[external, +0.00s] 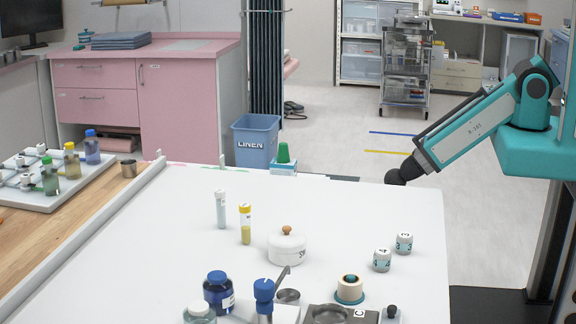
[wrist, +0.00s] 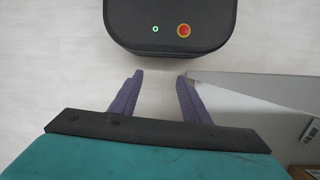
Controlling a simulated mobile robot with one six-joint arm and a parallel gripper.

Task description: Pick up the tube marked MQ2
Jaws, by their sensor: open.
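Two tubes stand upright on the white table (external: 190,262) in the external view. One is a pale tube (external: 221,212) with a white cap. The other is a yellowish tube (external: 245,230) with a yellow cap, just in front and to the right. Their markings are too small to read, so I cannot tell which is MQ2. My gripper (wrist: 160,76) is open and empty in the wrist view, with its two purple fingers spread over bare floor. In the external view my gripper cannot be made out. No tube shows in the wrist view.
A white lidded pot (external: 287,248) stands right of the tubes. A raised rail (external: 90,235) borders the left. A grey panel (wrist: 260,105) lies beside my right finger.

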